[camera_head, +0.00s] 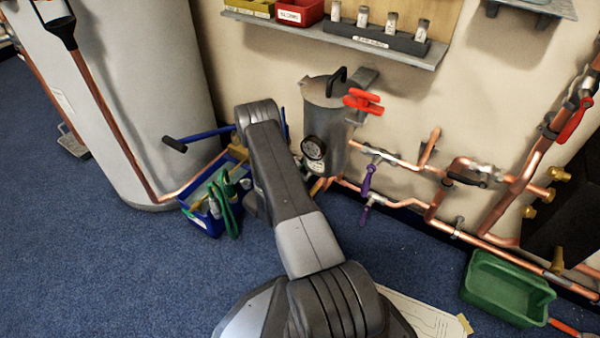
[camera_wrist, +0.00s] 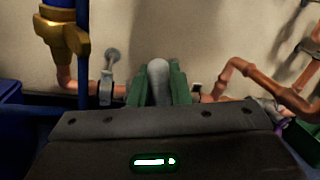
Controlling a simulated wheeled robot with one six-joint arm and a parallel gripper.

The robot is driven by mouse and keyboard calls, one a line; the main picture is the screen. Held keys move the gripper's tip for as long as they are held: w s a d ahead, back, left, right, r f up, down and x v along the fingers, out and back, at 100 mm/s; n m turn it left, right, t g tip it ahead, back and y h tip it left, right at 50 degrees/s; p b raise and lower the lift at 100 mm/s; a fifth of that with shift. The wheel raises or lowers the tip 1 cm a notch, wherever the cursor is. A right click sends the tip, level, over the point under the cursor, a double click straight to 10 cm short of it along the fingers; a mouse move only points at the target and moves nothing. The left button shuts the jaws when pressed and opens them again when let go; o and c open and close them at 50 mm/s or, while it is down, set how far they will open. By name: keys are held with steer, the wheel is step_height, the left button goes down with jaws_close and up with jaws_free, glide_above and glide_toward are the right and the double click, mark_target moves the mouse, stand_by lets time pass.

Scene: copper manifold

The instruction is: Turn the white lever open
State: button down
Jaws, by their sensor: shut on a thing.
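In the wrist view, my gripper (camera_wrist: 158,78) has its two green fingers closed around a pale, rounded handle end, which appears to be the white lever (camera_wrist: 158,76). Only the top of the lever shows between the fingers; its lower part and the valve it sits on are hidden by the gripper body. In the head view my arm reaches down towards the low pipework left of the steel canister and covers the lever.
A blue upright with a brass fitting (camera_wrist: 65,42) stands close left of my gripper, and copper pipe (camera_wrist: 250,75) runs at right. A steel canister (camera_head: 326,125) with a red lever (camera_head: 362,101), a blue tool crate (camera_head: 207,222) and a grey tank (camera_head: 130,90) are nearby.

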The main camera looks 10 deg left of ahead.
steer(key=w+a+f+n+t+y, duration=0.1)
steer(key=f+n, duration=0.4)
steer(key=n, duration=0.9)
steer(key=shift+w+a+t+y, duration=0.15)
steer(key=shift+a+t+y, duration=0.6)
steer(key=shift+a, duration=0.65)
steer(key=shift+f, duration=0.15)
steer(key=c, duration=1.4)
jaws_free()
